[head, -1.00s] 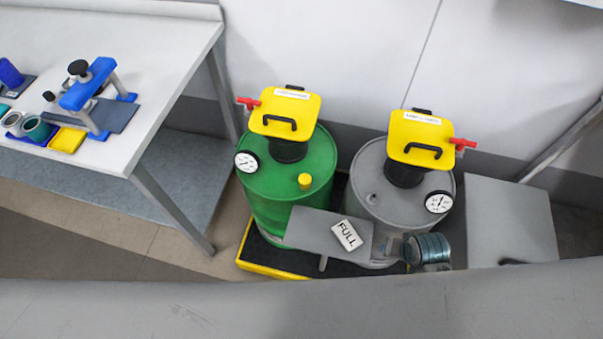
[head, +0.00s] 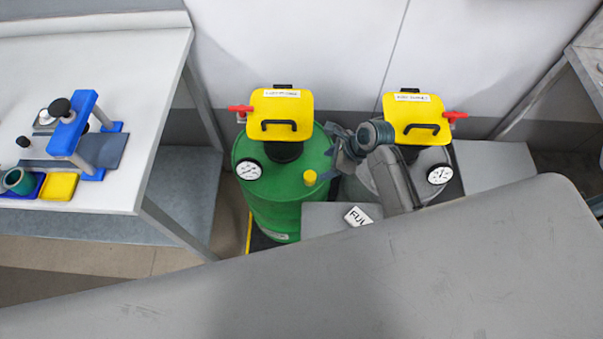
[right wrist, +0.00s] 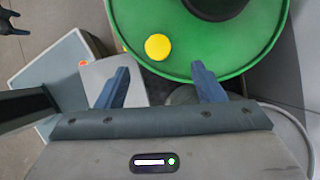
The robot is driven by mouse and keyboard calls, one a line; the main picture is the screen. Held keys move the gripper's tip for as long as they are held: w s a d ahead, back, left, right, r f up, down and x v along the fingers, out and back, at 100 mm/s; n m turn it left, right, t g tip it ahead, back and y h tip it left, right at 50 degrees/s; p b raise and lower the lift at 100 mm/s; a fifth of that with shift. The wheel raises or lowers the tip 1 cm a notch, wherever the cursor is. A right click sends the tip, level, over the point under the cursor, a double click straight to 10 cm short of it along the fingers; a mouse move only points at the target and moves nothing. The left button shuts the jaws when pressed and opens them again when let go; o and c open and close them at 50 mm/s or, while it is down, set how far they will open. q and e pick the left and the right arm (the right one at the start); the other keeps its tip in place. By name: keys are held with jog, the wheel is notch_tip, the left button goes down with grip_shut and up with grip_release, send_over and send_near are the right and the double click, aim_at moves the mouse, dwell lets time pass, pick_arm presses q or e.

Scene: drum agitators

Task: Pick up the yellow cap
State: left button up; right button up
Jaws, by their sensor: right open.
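The small yellow cap (head: 310,177) sits on the top of the green drum (head: 262,209), near its right rim. It also shows in the right wrist view (right wrist: 158,47), just ahead of the fingertips. My right gripper (head: 342,150) is beside the green drum's right edge in the head view, close to the cap and apart from it. In the right wrist view its two blue fingers (right wrist: 162,82) are spread with nothing between them gripped. My left gripper is not in the head view; a dark claw-like shape (right wrist: 14,20) at the wrist view's top left is unclear.
A grey drum (head: 361,188) stands to the right, partly behind my right arm. Both drums carry yellow-covered agitator heads (head: 279,107) with red handles and dials. A workbench (head: 120,60) is at the left.

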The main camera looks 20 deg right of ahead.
aim_at(310, 175)
jog(key=x, duration=0.5)
jog(key=shift+a+f, duration=0.1)
jog(key=shift+p+x, duration=0.75)
jog(key=shift+x, duration=1.9)
jog(key=shift+s, duration=0.2)
jog(key=c, duration=1.1)
